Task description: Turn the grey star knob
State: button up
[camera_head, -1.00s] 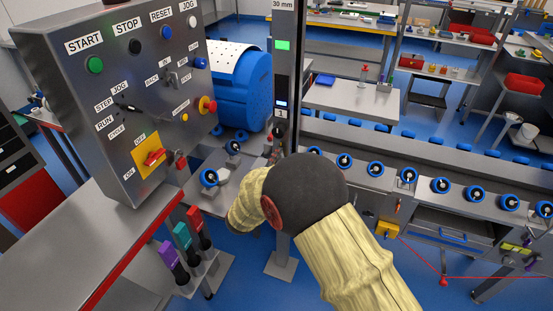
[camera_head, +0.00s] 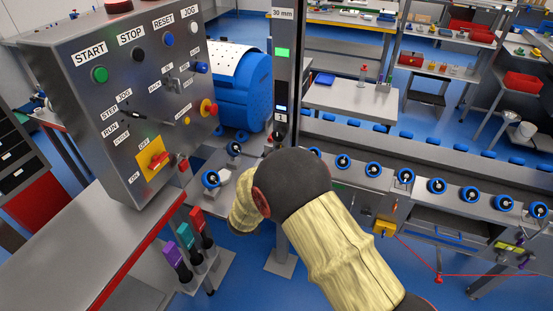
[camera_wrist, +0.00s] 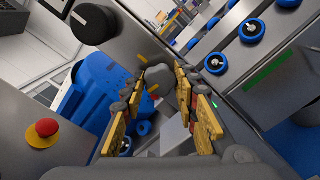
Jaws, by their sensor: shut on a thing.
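The grey star knob (camera_wrist: 160,75) shows in the wrist view as a rounded grey lump between the far ends of my fingers. My gripper (camera_wrist: 166,83), with yellow finger pads on both sides, is shut on it. The fingers hide part of the knob, so its exact turn angle cannot be told. In the head view my padded arm covers the gripper and the knob.
The grey control panel (camera_head: 88,118) stands at the left with labelled buttons and a red-yellow stop button (camera_wrist: 45,132). A blue motor housing (camera_head: 240,88) is behind it. The conveyor with blue rollers (camera_head: 437,186) runs to the right. A slim upright post (camera_head: 282,60) stands close to my arm.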

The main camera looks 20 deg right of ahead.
jog(key=shift+n, duration=0.6)
jog(key=shift+f, duration=0.1)
jog(key=o, duration=1.2)
jog(key=shift+c, duration=0.2)
jog(key=shift+a, duration=0.1)
jog(key=v, duration=1.2)
